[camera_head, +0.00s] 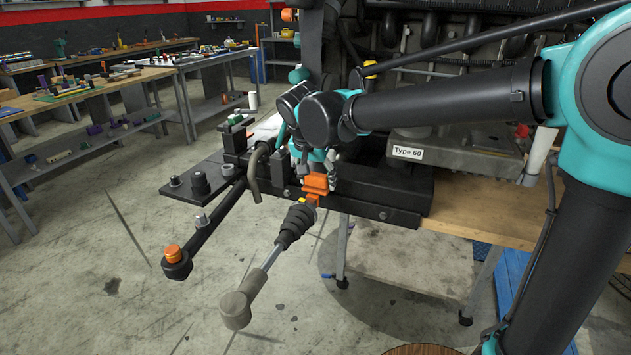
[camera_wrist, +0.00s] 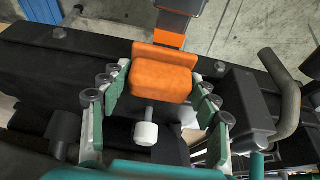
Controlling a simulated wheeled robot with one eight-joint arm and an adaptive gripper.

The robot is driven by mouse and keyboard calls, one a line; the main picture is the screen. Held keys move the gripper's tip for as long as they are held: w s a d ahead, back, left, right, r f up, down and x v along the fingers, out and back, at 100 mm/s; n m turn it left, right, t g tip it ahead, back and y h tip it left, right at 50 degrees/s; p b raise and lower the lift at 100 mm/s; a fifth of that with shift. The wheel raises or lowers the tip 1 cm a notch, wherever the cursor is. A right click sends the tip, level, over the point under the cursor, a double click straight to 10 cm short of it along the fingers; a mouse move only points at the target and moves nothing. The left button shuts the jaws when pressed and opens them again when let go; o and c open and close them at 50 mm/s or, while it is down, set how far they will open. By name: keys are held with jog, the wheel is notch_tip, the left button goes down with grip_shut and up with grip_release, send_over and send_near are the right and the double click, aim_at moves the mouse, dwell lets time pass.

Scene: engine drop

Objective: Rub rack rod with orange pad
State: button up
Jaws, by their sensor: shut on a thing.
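My gripper (camera_head: 319,170) is at the front edge of the black rack housing (camera_head: 385,196). It is shut on the orange pad (camera_head: 314,184). In the wrist view the pad (camera_wrist: 160,74) sits between the green-padded fingers of my gripper (camera_wrist: 158,95). The rack rod (camera_head: 268,262) slants down to the front left from a black ribbed boot (camera_head: 297,222) to a grey end piece (camera_head: 236,309). An orange section (camera_head: 312,199) lies at the boot's upper end, right by the pad; whether they touch is unclear.
A second black arm (camera_head: 205,235) with an orange-topped end (camera_head: 173,257) juts out to the left. A bent dark hose (camera_head: 253,175) stands close left of my gripper. A wooden bench (camera_head: 480,212) lies right. The floor in front is open.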

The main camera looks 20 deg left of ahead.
jog(key=shift+w+f, duration=0.1)
jog(key=shift+w, duration=0.4)
jog(key=shift+s, duration=0.15)
jog(key=shift+s+f, duration=0.1)
jog(key=shift+s, duration=1.4)
jog(key=shift+a, duration=0.1)
